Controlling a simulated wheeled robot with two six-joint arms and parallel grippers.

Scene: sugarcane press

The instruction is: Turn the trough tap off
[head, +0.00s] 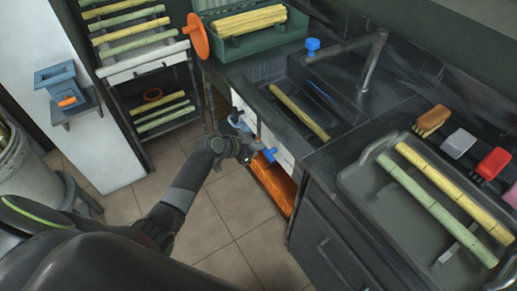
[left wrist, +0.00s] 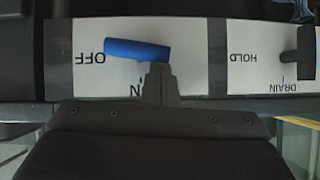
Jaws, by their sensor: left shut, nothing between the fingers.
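The blue tap handle (left wrist: 135,49) lies nearly level across a white panel (left wrist: 190,70) in the left wrist view. Its left end is close to the upside-down word OFF; a second word below is partly hidden by my fingers. My left gripper (left wrist: 159,78) is shut and empty, its tips just below the handle's right part; I cannot tell whether they touch. In the head view my left gripper (head: 247,153) is beside the blue handle (head: 268,155) on the cabinet front, below the trough (head: 325,90). My right gripper is not in view.
A black lever (left wrist: 305,52) marked HOLD and DRAIN is on the neighbouring panel. A blue knob (head: 312,46) stands behind the trough near the faucet (head: 374,60). An orange bin (head: 272,184) sits below. A tray (head: 375,190) with cane is at right. The tiled floor is clear.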

